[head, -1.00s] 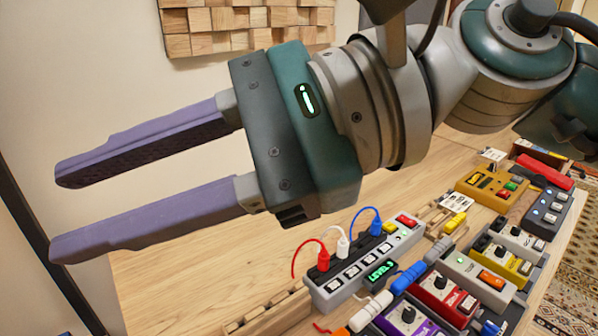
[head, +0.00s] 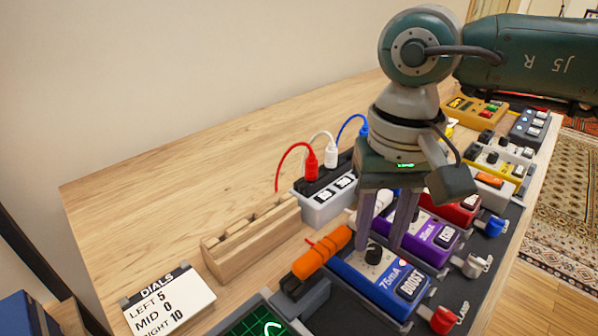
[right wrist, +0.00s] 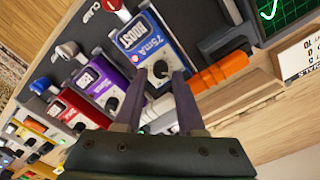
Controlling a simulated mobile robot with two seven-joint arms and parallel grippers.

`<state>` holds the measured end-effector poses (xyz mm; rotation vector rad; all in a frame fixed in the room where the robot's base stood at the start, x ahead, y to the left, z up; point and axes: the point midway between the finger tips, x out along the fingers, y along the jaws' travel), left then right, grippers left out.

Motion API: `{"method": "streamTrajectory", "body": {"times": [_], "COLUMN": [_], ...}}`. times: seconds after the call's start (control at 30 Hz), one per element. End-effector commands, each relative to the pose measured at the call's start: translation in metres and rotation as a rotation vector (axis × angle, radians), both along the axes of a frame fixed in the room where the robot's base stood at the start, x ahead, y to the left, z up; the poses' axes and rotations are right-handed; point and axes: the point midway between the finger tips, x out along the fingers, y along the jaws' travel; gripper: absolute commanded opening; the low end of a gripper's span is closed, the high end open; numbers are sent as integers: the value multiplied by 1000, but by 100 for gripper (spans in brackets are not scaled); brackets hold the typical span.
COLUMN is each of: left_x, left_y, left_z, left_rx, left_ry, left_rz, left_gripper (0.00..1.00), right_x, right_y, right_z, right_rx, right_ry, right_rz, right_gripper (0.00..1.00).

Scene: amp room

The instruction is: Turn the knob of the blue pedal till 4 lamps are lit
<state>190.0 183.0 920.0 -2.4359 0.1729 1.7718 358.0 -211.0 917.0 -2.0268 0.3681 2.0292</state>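The blue pedal (head: 385,287), labelled BOOST and 75mA, sits on the dark board at the front of the bench. Its round black knob (head: 374,254) is near its back end, and it also shows in the right wrist view (right wrist: 160,69). My right gripper (head: 381,247) points down over the pedal, its two purple fingers apart on either side of the knob. In the right wrist view my right gripper (right wrist: 158,76) shows gaps beside the knob; contact cannot be made out. No lit lamps can be made out on the blue pedal. My left gripper is out of view.
A purple pedal (head: 428,238) and a red pedal (head: 455,208) stand close beside the blue one. An orange plug (head: 322,252) lies just left of it. A DIALS card (head: 168,300) and wooden rack (head: 250,240) are further left. The back left of the bench is clear.

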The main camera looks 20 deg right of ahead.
Motion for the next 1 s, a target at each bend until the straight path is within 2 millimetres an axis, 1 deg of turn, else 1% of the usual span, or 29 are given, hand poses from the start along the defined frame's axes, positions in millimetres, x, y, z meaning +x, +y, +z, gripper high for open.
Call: {"method": "streamTrajectory", "body": {"times": [0.03, 0.1, 0.2, 0.47, 0.8, 1.0], "left_x": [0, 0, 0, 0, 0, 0], "left_y": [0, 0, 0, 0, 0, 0], "left_z": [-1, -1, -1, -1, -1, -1], "left_rx": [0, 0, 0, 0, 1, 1], "left_ry": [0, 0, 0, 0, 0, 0], "left_rz": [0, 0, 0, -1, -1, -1], "left_gripper": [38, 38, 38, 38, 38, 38], "right_x": [0, 0, 0, 0, 0, 0], "right_y": [0, 0, 0, 0, 0, 0], "right_z": [-7, -14, -19, -20, -20, -19], "right_rx": [1, 2, 2, 2, 2, 2], "right_ry": [2, 2, -1, -2, -2, -2], "right_rz": [-2, -2, -1, -1, -1, -1], "right_gripper": [38, 38, 38, 38, 0, 0]}}
